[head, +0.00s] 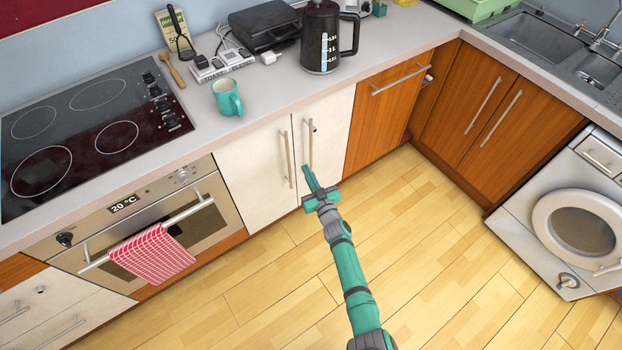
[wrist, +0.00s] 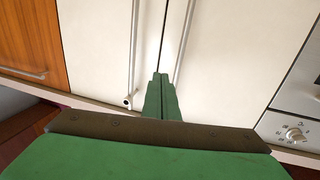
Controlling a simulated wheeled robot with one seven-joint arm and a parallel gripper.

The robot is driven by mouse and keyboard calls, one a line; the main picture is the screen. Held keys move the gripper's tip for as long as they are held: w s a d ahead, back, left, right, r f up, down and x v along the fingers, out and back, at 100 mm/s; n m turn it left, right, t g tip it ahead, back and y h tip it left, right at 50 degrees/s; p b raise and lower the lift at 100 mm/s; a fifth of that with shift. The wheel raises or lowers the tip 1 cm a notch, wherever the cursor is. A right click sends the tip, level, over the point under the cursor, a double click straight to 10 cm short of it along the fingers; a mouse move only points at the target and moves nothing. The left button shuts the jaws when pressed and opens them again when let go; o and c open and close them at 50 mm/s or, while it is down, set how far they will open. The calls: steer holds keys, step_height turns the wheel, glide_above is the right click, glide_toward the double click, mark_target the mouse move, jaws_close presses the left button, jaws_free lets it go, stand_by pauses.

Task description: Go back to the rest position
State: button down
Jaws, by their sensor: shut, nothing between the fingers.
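My gripper (head: 309,178) is shut and empty. In the head view it is in front of the white cupboard doors (head: 258,170), close to their two bar handles (head: 308,144). In the wrist view the closed fingers (wrist: 161,95) point toward the gap between the two white doors (wrist: 210,45). I cannot tell whether the fingertips touch a door or handle. My teal arm reaches up from the bottom of the head view over the floor.
The oven (head: 205,205) with a red checked towel (head: 150,256) is to the left. A wooden cabinet (head: 375,115) and a washing machine (head: 565,215) are to the right. A teal mug (head: 227,98) and a kettle (head: 321,45) stand on the counter. The wooden floor (head: 440,240) is clear.

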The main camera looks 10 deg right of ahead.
steer(key=shift+s+d, duration=0.5)
steer(key=shift+s, duration=0.3)
steer(key=shift+s+d, duration=0.45)
steer(key=shift+s, duration=0.35)
steer(key=shift+a, duration=0.1)
